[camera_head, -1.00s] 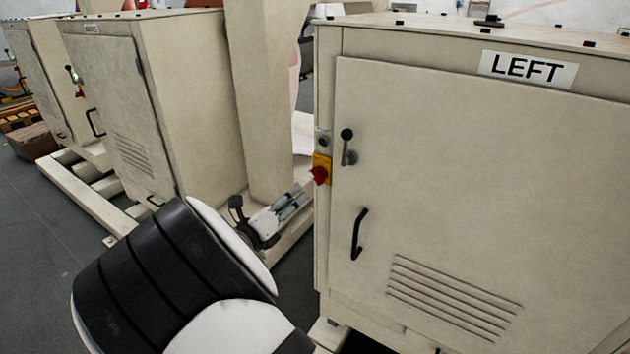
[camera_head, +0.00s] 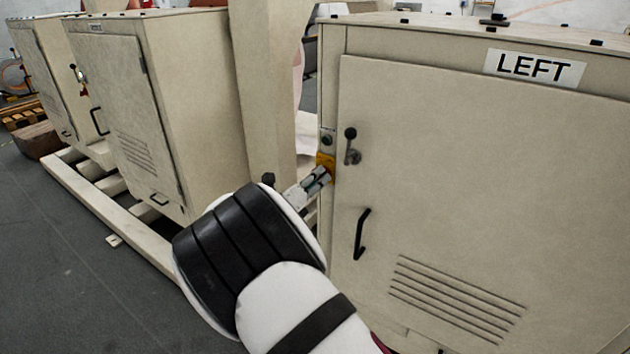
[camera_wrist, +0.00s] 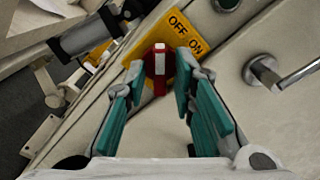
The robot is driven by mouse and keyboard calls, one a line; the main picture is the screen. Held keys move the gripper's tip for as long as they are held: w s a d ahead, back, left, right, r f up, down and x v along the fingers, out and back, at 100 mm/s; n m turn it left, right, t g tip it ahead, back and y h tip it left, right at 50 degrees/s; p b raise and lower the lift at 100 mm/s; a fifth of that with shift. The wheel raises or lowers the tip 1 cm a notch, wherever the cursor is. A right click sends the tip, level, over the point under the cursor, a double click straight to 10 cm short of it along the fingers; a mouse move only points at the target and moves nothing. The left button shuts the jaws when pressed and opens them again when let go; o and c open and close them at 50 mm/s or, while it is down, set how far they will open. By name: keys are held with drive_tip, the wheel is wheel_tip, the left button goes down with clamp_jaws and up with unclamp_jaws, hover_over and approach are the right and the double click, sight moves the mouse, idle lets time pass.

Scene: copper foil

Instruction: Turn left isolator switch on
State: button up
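The left isolator switch is a red knob (camera_wrist: 159,68) on a yellow plate (camera_wrist: 190,36) marked OFF and ON. In the wrist view the knob lies between the tips of my gripper (camera_wrist: 156,85), whose fingers are apart with a gap around it. The white mark on the knob points nearer OFF than ON. In the head view my gripper (camera_head: 318,178) reaches the yellow plate (camera_head: 326,160) on the left edge of the cabinet front and hides the knob. The cabinet (camera_head: 450,170) carries a LEFT sign (camera_head: 534,68).
A door latch (camera_head: 351,146) and a black handle (camera_head: 361,234) stick out right of the switch. A round fitting (camera_head: 328,137) sits just above the plate. More cabinets (camera_head: 120,110) stand at the left, with open floor (camera_head: 60,270) before them.

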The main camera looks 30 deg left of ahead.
clamp_jaws()
drive_tip(key=shift+m, duration=0.4)
drive_tip(key=m+b, duration=0.2)
drive_tip(key=m, duration=0.1)
drive_tip(key=shift+f+m, duration=0.1)
drive_tip(key=shift+m, duration=0.3)
drive_tip(key=m+b, duration=0.2)
drive_tip(key=m, duration=0.2)
drive_tip(key=m+b, duration=0.3)
drive_tip(key=m, duration=0.2)
drive_tip(key=shift+f, duration=0.1)
drive_tip(key=m+b, duration=0.3)
drive_tip(key=m, duration=0.1)
drive_tip(key=shift+b, duration=0.4)
